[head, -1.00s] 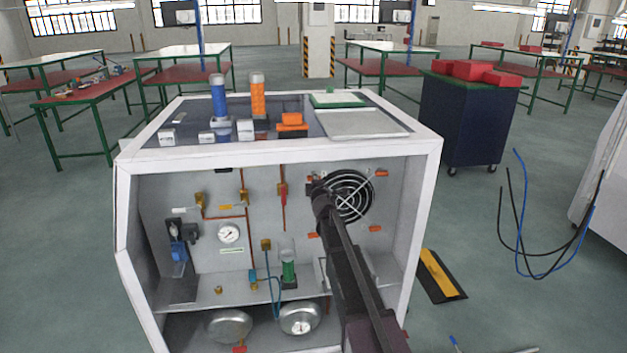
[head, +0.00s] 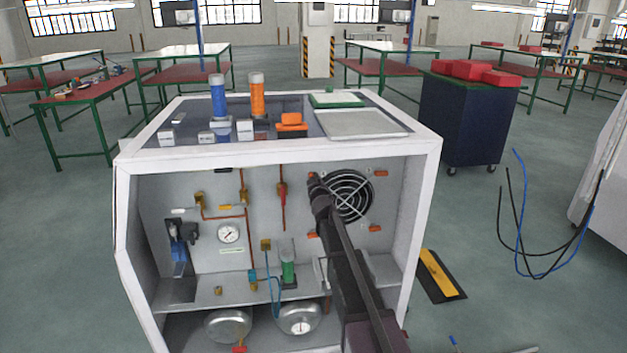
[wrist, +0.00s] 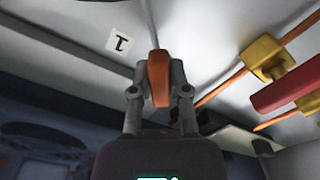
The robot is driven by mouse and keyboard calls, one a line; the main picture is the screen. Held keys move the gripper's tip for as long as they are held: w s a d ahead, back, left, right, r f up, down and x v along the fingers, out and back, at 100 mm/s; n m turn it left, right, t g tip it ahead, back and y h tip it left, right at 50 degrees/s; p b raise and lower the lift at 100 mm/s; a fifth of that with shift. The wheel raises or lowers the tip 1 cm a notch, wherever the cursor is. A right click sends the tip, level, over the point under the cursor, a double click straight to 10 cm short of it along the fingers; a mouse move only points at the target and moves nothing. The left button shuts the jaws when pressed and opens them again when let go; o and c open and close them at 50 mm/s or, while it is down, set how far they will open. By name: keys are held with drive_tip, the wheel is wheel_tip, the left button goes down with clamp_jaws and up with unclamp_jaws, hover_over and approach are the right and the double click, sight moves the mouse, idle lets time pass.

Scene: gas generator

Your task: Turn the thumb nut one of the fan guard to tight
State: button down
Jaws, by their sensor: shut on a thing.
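Thumb nut one is an orange wing-shaped nut at the upper left corner of the round black fan guard (head: 351,195) in the head view. In the wrist view the nut (wrist: 158,72) stands upright between both fingers, next to a white label reading 1 (wrist: 120,42). My gripper (wrist: 160,92) is shut on it, with one finger on each side. In the head view my gripper (head: 316,184) reaches the guard's upper left edge and mostly hides this nut. The nut's base and thread are hidden.
Other orange nuts sit at the guard's upper right (head: 381,173), lower right (head: 375,229) and lower left (head: 312,235). Orange pipes and a red-handled valve (head: 283,193) lie left of my gripper. The cabinet's white frame (head: 412,235) surrounds the open front.

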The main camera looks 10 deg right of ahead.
drive_tip(key=m, duration=0.3)
drive_tip(key=shift+w+m, duration=0.1)
drive_tip(key=shift+m, duration=1.9)
drive_tip(key=c, duration=0.6)
unclamp_jaws()
drive_tip(key=s, duration=1.2)
